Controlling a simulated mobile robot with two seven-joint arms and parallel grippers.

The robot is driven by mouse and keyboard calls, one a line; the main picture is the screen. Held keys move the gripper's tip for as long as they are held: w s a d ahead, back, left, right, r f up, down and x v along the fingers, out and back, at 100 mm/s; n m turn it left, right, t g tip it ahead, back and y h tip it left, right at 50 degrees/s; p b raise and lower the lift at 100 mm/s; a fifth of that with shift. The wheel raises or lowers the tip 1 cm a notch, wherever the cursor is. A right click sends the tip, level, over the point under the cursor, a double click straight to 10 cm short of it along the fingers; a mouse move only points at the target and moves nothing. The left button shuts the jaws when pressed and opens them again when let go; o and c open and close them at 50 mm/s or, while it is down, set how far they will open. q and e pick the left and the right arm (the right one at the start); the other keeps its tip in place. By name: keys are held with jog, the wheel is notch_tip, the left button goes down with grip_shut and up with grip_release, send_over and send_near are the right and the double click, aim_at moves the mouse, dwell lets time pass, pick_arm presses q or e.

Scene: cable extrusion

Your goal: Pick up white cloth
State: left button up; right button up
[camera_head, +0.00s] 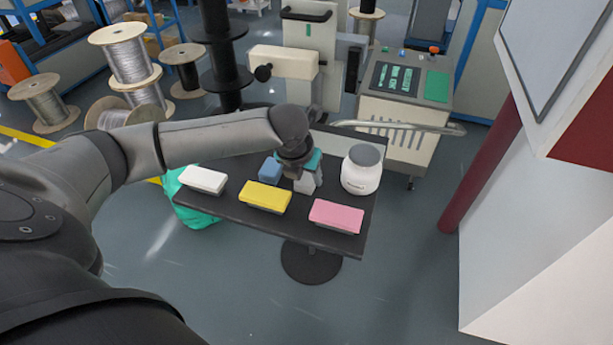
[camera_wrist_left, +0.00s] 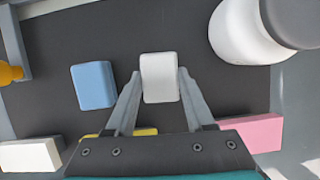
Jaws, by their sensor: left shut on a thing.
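The white cloth (camera_wrist_left: 160,72) is a small white block with rounded edges, between the two fingers of my left gripper (camera_wrist_left: 159,80) in the left wrist view. The fingers are shut on its sides. In the head view my left gripper (camera_head: 307,182) is low over the black table (camera_head: 228,204), between the blue block and the white jar. The cloth is mostly hidden there by the gripper. Whether it touches the table is hard to tell. My right gripper is not in view.
A blue block (camera_head: 270,169) is close left of the gripper. A white jar with a grey lid (camera_head: 361,172) stands to the right. White (camera_head: 203,179), yellow (camera_head: 265,196) and pink (camera_head: 336,215) blocks line the table's near edge. A dark red post (camera_head: 484,165) stands further right.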

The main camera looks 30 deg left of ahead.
aim_at(306, 177)
pick_arm(q)
notch_tip(306, 177, up, 20)
jog(key=p, duration=0.4)
jog(key=shift+p, duration=0.4)
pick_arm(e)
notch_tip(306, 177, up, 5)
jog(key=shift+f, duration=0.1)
